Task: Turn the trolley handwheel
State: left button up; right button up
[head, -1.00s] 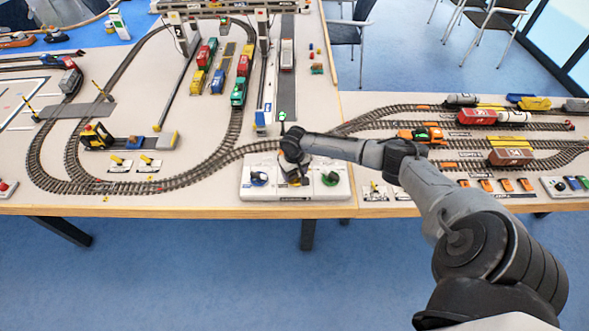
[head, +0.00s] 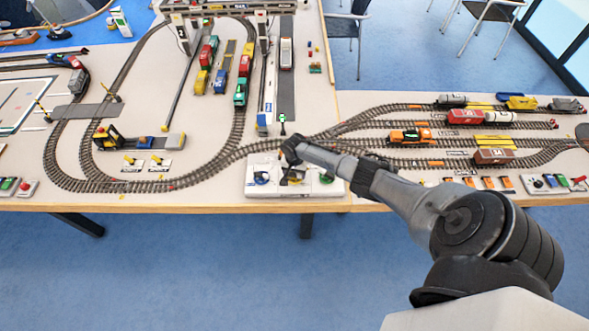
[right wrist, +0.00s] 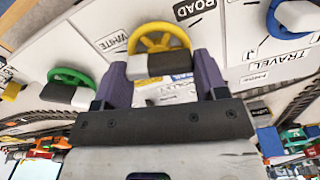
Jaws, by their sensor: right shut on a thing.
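The yellow handwheel (right wrist: 155,37) is in the right wrist view, between the two purple fingers of my right gripper (right wrist: 160,68). The gripper is shut on this wheel at its white and dark grip block. A green handwheel (right wrist: 72,77) is to its left and a blue handwheel (right wrist: 273,20) to its right, with a TRAVEL label beside it. In the head view my right gripper (head: 292,168) is over the middle of the white control panel (head: 300,191), and hides most of the yellow wheel. My left gripper is not in view.
The panel stands at the table's front edge. Model tracks (head: 212,165) curve behind it, and a siding with an orange locomotive (head: 410,136) lies to the right. The gantry crane (head: 222,8) stands at the back. Blue floor is free in front.

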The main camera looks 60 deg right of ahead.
jog(key=shift+m, duration=0.3)
dwell(0.4)
jog(key=o, duration=0.9)
jog(key=shift+o, duration=0.2)
jog(key=shift+r+p, duration=0.2)
jog(key=shift+p, duration=0.1)
notch_tip(320, 180, up, 14)
jog(key=p, duration=0.3)
jog(key=shift+f, duration=0.25)
